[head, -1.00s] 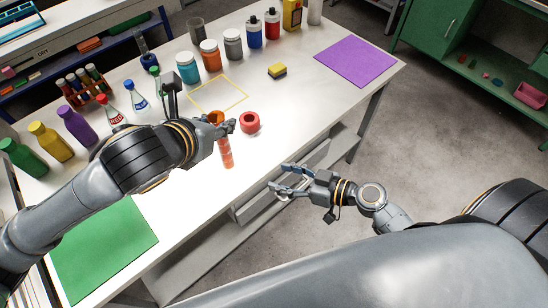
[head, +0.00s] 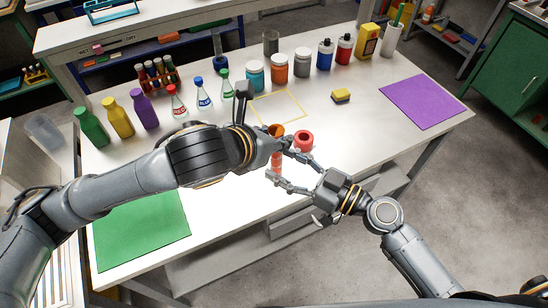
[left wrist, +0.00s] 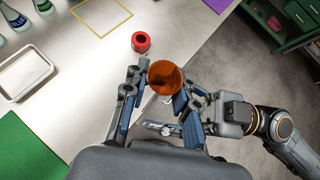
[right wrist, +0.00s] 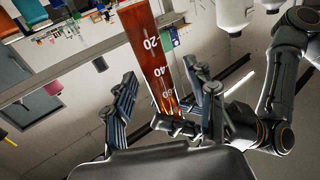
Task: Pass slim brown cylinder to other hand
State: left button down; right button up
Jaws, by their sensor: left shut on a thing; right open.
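The slim brown cylinder (head: 276,164) is a translucent amber measuring cylinder with white numbers, plain in the right wrist view (right wrist: 152,48). My left gripper (head: 282,145) is shut on it near its wide top and holds it roughly upright by the table's front edge. The left wrist view looks into its round open mouth (left wrist: 165,76). My right gripper (head: 281,167) is open, with one finger on each side of the cylinder below the left gripper. In the right wrist view the cylinder stands between the spread fingers (right wrist: 160,78); I cannot tell whether they touch it.
A red ring (head: 303,141) lies on the table close behind the grippers. Several bottles and jars stand along the back. Open floor is at the right front.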

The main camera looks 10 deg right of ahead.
aim_at(281, 164)
jog(key=shift+x, duration=1.65)
jog(key=shift+s+a, duration=0.1)
jog(key=shift+s, duration=0.05)
grip_shut()
pick_arm(q)
jog(key=c, duration=1)
grip_release()
